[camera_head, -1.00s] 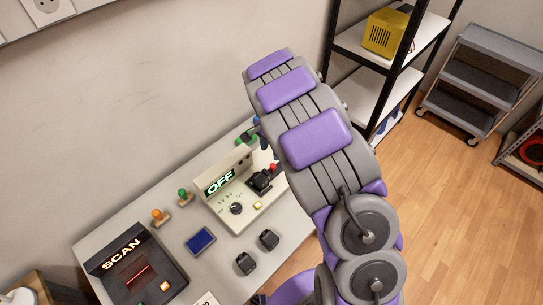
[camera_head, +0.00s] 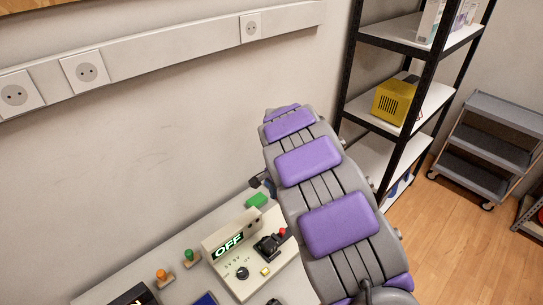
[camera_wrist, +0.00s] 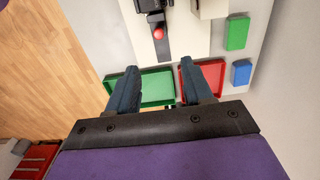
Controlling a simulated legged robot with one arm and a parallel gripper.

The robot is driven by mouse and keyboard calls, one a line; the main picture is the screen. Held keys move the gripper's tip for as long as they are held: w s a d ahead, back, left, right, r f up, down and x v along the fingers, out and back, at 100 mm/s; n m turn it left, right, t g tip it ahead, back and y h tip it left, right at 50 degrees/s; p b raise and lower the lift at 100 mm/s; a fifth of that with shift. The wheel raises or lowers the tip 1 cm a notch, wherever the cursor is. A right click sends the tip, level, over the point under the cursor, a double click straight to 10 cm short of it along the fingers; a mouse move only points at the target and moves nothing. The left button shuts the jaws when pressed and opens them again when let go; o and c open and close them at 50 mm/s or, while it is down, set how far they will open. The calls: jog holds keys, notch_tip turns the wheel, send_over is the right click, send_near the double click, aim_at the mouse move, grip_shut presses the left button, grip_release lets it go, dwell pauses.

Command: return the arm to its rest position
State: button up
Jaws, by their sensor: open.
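My arm (camera_head: 338,225), grey with purple pads, stretches over the right part of the workbench (camera_head: 170,256) in the head view. My gripper (camera_wrist: 160,68) shows in the wrist view with its two dark fingers apart and nothing between them. It points down over a green tray (camera_wrist: 157,84) on the left and a red tray (camera_wrist: 208,75) on the right. The fingers hide parts of both trays. In the head view the gripper is mostly hidden behind the arm.
A control box reading OFF (camera_head: 228,246) stands left of my arm, with a red-tipped lever (camera_wrist: 158,33). A green block (camera_wrist: 237,31) and a blue block (camera_wrist: 241,72) lie beside the trays. A black shelf rack (camera_head: 408,48) with a yellow box (camera_head: 394,100) and a grey cart (camera_head: 487,148) stand right.

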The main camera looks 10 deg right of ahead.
jog(key=s+d+r+n, duration=0.25)
jog(key=s+r, duration=0.25)
jog(key=s, duration=0.3)
jog(key=s+d+r+n, duration=0.1)
jog(key=s+d+r, duration=0.2)
jog(key=s+r, duration=0.45)
jog(key=s+a+n+g, duration=0.1)
jog(key=s+n, duration=0.6)
jog(key=s, duration=1.7)
jog(key=shift+a+g, duration=0.15)
jog(key=shift+g, duration=0.25)
